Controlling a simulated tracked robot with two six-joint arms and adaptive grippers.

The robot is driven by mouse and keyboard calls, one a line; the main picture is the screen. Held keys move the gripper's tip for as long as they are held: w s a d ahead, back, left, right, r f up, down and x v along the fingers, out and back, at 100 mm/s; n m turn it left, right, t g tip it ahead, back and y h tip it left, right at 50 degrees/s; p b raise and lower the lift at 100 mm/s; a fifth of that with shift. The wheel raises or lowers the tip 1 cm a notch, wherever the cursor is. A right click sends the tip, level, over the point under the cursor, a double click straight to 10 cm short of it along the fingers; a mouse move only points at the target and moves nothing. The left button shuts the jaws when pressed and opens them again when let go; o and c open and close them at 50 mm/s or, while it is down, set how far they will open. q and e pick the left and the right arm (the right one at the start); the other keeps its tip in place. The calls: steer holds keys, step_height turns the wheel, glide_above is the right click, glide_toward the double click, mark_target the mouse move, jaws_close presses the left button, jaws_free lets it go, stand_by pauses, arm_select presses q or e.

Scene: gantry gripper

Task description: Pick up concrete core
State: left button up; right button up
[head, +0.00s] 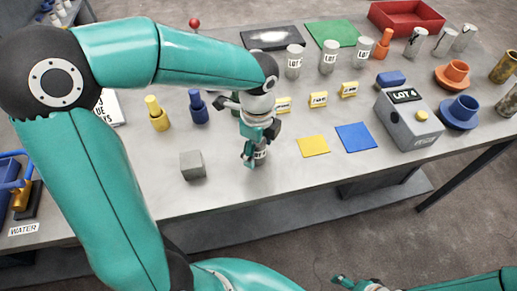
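A small grey cylinder with a pale label (261,152), which looks like a concrete core, stands on the table under my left gripper (258,150). My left gripper points down at it, with its fingers around or right beside it. The gripper hides most of the cylinder, and whether the fingers press on it cannot be told. Similar grey cylinders marked LOT stand at the back: a left one (294,62), a middle one (329,57) and a right one (362,49). My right gripper (358,284) is low at the bottom edge, away from the table, partly cut off.
A grey cube (193,165) sits left of my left gripper. Yellow (158,115) and blue (198,108) pegs stand behind it. The front edge is mostly clear.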

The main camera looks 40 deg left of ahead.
arm_select(q)
steer(key=c, duration=1.3)
jaws_close()
steer(key=shift+r, duration=0.15)
